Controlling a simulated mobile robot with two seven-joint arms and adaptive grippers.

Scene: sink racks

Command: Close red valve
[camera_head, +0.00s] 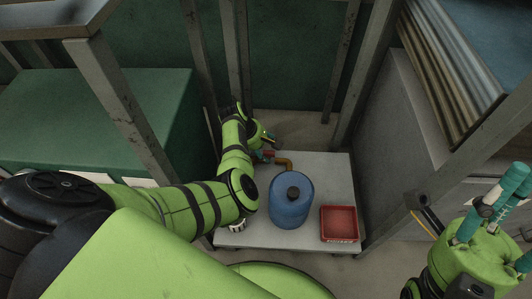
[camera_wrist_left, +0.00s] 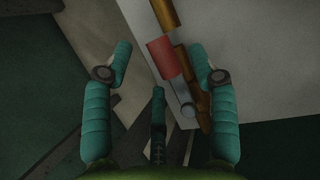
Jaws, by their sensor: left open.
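The red valve (camera_wrist_left: 165,58) is a short red cylinder on a brass pipe (camera_wrist_left: 162,12). In the head view the red valve (camera_head: 266,154) shows small at the back edge of the white table, partly hidden by my left arm. My left gripper (camera_wrist_left: 160,66) is open, with two teal fingers on either side of the valve in the picture and the third below it. I cannot tell whether any finger touches it. In the head view my left gripper (camera_head: 268,140) is just above the valve. My right gripper (camera_head: 495,220) is at the lower right, fingers apart and empty.
Metal posts (camera_head: 346,110) rise behind the table. A green cabinet (camera_head: 100,105) stands at the left.

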